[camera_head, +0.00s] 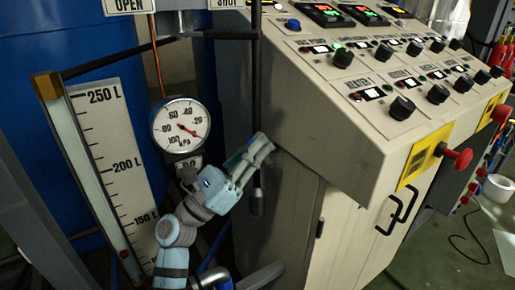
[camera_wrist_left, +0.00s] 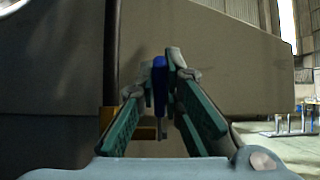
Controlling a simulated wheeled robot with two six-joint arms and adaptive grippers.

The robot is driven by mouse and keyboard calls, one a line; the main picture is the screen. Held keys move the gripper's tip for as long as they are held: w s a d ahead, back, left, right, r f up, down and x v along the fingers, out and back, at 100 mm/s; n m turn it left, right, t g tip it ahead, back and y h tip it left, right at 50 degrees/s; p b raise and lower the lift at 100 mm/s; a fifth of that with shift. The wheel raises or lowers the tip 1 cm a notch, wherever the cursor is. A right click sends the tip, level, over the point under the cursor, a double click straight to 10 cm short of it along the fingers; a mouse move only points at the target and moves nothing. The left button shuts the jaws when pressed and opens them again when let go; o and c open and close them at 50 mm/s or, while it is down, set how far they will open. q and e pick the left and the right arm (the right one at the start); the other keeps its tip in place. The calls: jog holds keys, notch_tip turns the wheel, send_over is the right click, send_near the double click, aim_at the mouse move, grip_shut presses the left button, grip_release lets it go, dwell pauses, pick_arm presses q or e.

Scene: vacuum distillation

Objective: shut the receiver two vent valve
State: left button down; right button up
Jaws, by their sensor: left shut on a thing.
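My left gripper (camera_head: 262,148) reaches up from below in the head view, beside the grey side of the control console. In the left wrist view my left gripper (camera_wrist_left: 167,62) has its green-padded fingers closed around a slim blue handle (camera_wrist_left: 160,85), which I take to be the vent valve's. In the head view the fingers hide this handle. A brass-coloured fitting (camera_wrist_left: 109,118) shows behind the fingers at left. Plates reading OPEN (camera_head: 128,5) and SHUT (camera_head: 224,3) are at the top of the head view. My right gripper is not in view.
A round kPa gauge (camera_head: 180,125) and a litre scale (camera_head: 112,165) stand left of the gripper. A dark vertical rod (camera_head: 256,85) runs close by. The console (camera_head: 310,120) with knobs and a red button (camera_head: 459,158) fills the right. Open floor (camera_head: 440,240) lies beyond it.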

pick_arm(q)
jog(key=c, duration=1.7)
grip_release()
jog(key=shift+w, duration=0.1)
jog(key=v, duration=0.7)
jog(key=shift+a, duration=0.2)
